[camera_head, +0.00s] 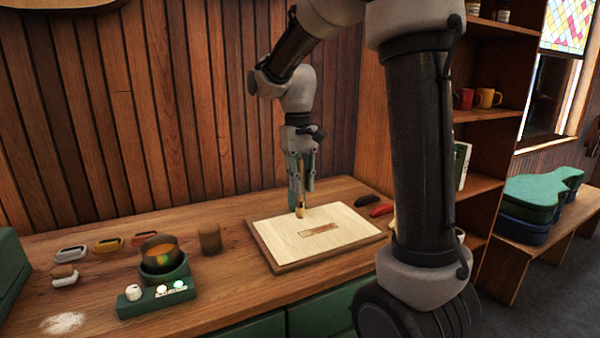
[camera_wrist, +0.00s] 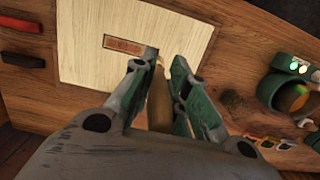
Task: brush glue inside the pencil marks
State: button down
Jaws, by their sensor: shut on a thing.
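My gripper (camera_head: 301,180) points down over the pale wooden board (camera_head: 280,237) and is shut on a brush (camera_head: 300,210). The brush tip is at or just above the back part of the board; I cannot tell if it touches. In the wrist view the brush (camera_wrist: 160,100) shows between the two green fingers of my gripper (camera_wrist: 158,75). A brown rectangle (camera_head: 320,230) lies near the middle of the board, to the right of the brush; it also shows in the wrist view (camera_wrist: 124,45). The pencil marks are too small to make out. A glue pot (camera_head: 160,258) stands at the left.
A green unit with knobs (camera_head: 157,299) sits in front of the pot. A red object (camera_head: 381,210) and a black object (camera_head: 367,199) lie right of the board. A pale powdery patch (camera_head: 63,323) is front left.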

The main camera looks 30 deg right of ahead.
jog(key=shift+r, duration=1.25)
